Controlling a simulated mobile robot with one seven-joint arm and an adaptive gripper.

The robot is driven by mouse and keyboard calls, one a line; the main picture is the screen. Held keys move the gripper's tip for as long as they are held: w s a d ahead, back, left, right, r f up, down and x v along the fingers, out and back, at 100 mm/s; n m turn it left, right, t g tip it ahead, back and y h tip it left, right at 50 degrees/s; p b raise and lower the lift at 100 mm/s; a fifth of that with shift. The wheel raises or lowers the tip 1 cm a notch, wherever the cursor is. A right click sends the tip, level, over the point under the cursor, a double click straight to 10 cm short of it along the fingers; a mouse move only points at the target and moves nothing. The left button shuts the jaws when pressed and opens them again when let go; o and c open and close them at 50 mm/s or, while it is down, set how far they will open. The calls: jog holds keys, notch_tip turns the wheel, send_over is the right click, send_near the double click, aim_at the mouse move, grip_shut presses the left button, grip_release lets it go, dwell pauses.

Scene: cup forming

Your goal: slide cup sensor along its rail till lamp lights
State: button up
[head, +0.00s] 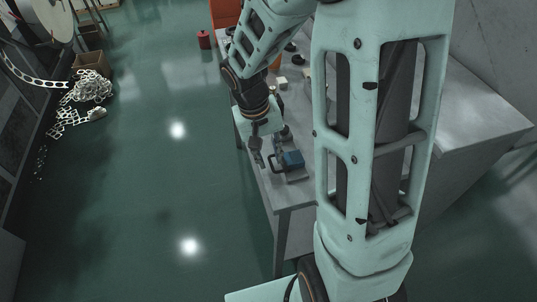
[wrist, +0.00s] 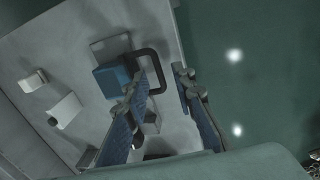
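A blue block (head: 292,159) with a dark loop handle (head: 273,164) is on the near end of the grey workbench. It also shows in the wrist view (wrist: 112,80), beside a grey plate (wrist: 108,45). I take it for the cup sensor, but cannot be sure; no rail or lit lamp can be made out. My gripper (head: 260,156) points down just left of the block. In the wrist view my gripper (wrist: 156,80) is open, its fingers apart, and the handle's outer bar (wrist: 158,66) appears between the fingertips. I cannot tell whether they touch it.
The workbench (head: 293,190) carries several small pale and dark parts behind the block, partly hidden by my arm. Pale blocks (wrist: 63,110) lie left in the wrist view. Green floor (head: 170,190) is clear left of the bench.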

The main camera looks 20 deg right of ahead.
grip_shut()
jog(key=shift+f, duration=0.1)
dwell(0.4)
jog(key=shift+w, duration=0.75)
grip_release()
